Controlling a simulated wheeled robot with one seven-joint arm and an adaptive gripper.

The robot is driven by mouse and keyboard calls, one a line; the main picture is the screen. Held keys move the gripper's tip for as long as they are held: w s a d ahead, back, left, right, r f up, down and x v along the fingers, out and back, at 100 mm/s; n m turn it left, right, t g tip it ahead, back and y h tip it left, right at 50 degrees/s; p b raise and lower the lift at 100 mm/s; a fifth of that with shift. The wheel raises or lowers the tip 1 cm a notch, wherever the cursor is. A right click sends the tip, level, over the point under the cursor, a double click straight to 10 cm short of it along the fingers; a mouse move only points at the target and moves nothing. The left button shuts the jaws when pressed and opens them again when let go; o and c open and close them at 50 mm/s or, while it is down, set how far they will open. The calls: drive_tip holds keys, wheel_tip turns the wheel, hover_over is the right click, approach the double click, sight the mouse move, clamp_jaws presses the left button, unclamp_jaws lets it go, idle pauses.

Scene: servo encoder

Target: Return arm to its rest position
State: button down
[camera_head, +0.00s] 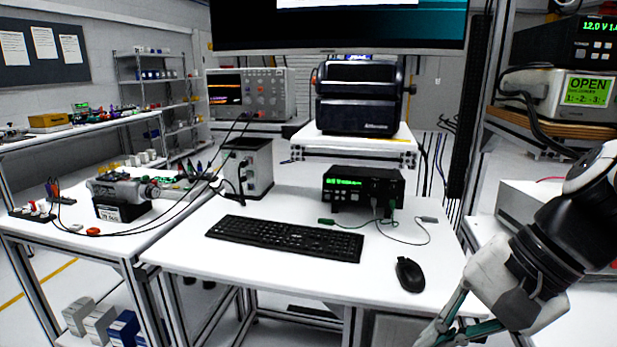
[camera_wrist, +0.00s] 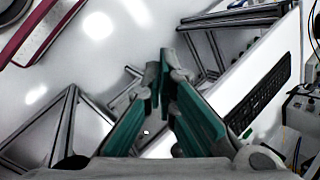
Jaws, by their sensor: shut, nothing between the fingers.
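My gripper (camera_wrist: 166,75) shows in the wrist view with its two teal fingers meeting at the tips, shut and empty. In the head view my arm reaches in from the right, and the gripper hangs at the bottom right, in front of the table's front right corner. Its fingertips are cut off by the lower edge of that view. The white table (camera_head: 300,270) stands to the left of the gripper. In the wrist view the fingers are over the floor and table frame, with the table at the right.
A black mouse (camera_head: 409,274) lies near the table's right front, closest to my gripper. A black keyboard (camera_head: 285,238) and a small box with a green display (camera_head: 362,188) are farther back. At the right stand a white bench and a shelf with instruments (camera_head: 560,95).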

drive_tip(key=s+d+n+h, duration=0.4)
drive_tip(key=s+n+h, duration=0.2)
drive_tip(key=s+n, duration=0.45)
wheel_tip(320, 180, up, 13)
drive_tip(key=m+t+p, duration=0.1)
drive_tip(key=t+p, duration=0.1)
drive_tip(key=p, duration=1)
drive_tip(key=shift+s+r+m, duration=0.2)
drive_tip(key=shift+s+m, duration=0.15)
drive_tip(key=shift+s, duration=0.1)
